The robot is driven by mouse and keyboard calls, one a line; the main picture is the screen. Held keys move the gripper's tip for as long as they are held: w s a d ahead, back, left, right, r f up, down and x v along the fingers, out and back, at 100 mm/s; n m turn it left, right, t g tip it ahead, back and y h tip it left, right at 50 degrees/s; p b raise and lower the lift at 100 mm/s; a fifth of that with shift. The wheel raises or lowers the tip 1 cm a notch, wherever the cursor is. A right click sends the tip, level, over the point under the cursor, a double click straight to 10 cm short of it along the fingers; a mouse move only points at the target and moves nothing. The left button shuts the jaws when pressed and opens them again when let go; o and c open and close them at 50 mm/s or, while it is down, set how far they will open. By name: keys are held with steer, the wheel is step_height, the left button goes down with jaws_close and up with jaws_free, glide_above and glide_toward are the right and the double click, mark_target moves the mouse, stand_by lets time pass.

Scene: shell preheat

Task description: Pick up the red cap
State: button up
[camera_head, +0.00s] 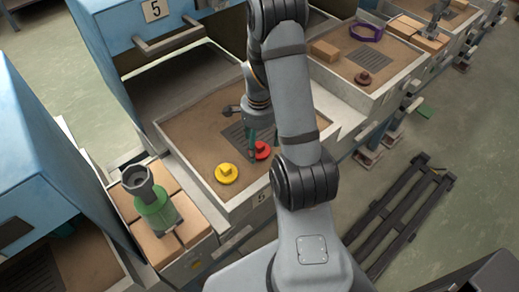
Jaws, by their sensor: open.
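The red cap (262,150) lies on the brown floor of an open tray (196,176), next to a dark slotted grate (237,135). My gripper (263,140) is directly at the red cap from above and covers part of it. It is open; whether its fingers touch the cap cannot be told. A yellow cap (227,173) lies to the left and nearer, apart from the gripper.
A grey handled part (232,109) lies by the grate. A green cylinder with a dark funnel (153,205) stands on boxes at left. Another tray at right holds a dark red cap (364,78) and a purple ring (366,32). A dark pallet (402,215) lies on the floor.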

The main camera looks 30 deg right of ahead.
steer(key=shift+f, duration=0.85)
steer(key=shift+c, duration=0.2)
steer(key=c, duration=1.1)
steer(key=shift+r, duration=0.15)
steer(key=shift+c, duration=0.5)
